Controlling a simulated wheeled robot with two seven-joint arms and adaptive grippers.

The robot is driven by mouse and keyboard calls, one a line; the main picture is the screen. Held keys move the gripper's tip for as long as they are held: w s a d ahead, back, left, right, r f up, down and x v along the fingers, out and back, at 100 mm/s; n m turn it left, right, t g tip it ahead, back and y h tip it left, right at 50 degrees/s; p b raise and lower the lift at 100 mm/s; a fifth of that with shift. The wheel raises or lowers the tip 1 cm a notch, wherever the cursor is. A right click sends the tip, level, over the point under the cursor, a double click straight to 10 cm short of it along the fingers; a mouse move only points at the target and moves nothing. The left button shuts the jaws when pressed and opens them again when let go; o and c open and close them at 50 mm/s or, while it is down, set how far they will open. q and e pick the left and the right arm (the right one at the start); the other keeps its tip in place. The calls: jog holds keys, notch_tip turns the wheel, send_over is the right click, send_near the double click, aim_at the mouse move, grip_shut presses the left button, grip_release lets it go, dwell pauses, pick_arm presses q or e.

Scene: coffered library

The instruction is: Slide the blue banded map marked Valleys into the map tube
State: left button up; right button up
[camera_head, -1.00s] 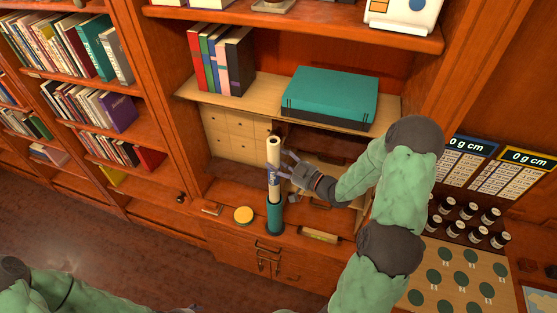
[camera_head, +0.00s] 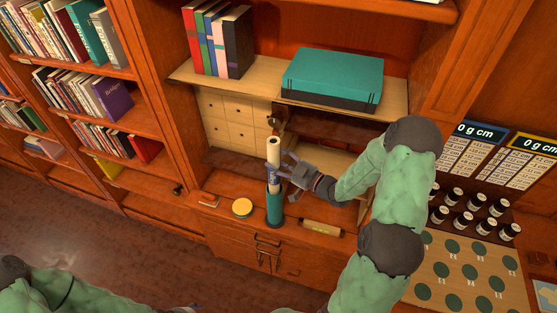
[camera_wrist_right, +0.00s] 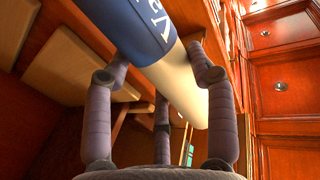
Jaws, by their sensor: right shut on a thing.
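The rolled map (camera_head: 274,150) is cream with a blue band and stands upright above the teal map tube (camera_head: 274,210). The tube stands on the cabinet ledge.
A round yellow-topped tin (camera_head: 242,208) sits left of the tube, and a brown roll (camera_head: 322,228) lies to its right. A teal box (camera_head: 333,76) and upright books (camera_head: 217,40) stand on the shelf above. Several dark jars (camera_head: 464,220) stand at the right.

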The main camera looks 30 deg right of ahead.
notch_tip(320, 180, down, 6)
jog(key=b, duration=0.5)
jog(key=shift+f, duration=0.2)
dwell(0.3)
jog(key=o, duration=1.3)
jog(key=v, duration=1.2)
